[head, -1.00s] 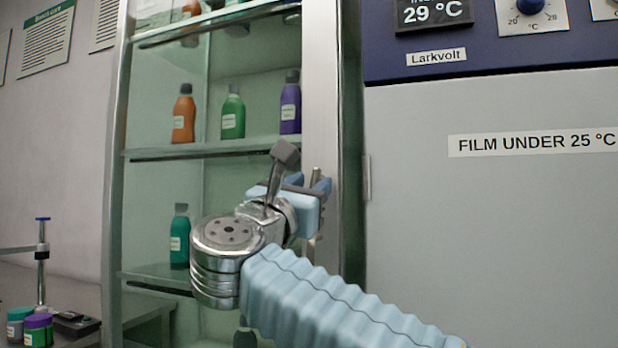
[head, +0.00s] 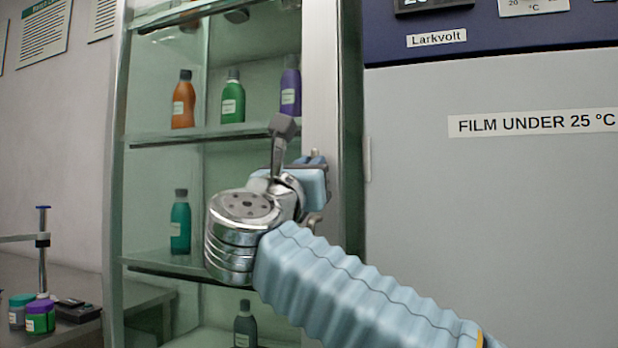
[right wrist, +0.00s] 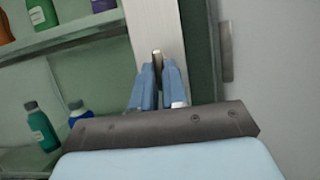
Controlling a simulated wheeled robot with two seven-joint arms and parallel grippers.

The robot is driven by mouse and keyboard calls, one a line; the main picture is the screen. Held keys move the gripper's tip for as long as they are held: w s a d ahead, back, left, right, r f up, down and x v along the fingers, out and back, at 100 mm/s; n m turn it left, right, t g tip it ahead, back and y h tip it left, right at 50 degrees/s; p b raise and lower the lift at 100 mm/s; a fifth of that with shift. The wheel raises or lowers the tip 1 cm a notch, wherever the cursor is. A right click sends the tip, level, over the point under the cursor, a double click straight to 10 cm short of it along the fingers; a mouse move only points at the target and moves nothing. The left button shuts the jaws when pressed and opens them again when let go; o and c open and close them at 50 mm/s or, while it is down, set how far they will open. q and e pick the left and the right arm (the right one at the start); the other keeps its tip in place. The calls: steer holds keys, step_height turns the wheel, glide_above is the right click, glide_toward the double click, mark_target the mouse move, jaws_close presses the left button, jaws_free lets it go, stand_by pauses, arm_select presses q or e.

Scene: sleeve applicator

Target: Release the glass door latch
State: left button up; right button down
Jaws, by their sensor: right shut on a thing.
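The glass door (head: 165,230) of the tall cabinet stands at the left, with a pale metal frame post (head: 320,80) along its right side. A small metal latch (head: 316,158) sits on this post. My right gripper (head: 318,172) is at the post, its fingers largely hidden behind my own wrist in the head view. In the right wrist view, the blue fingers (right wrist: 159,85) are closed around the metal latch piece (right wrist: 157,56) in front of the post. How far the latch is turned cannot be made out. My left gripper is out of view.
Several bottles stand on the shelves behind the glass, such as an orange one (head: 183,102) and a teal one (head: 180,225). A grey machine front (head: 490,210) is to the right. Jars (head: 40,317) and a small stand (head: 42,260) are on the bench at lower left.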

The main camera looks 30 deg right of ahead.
steer(key=shift+n, duration=0.3)
steer(key=c, duration=1.2)
jaws_free()
steer(key=shift+o, duration=0.2)
steer(key=b+v, duration=0.4)
steer(key=v, duration=1)
steer(key=shift+d, duration=0.1)
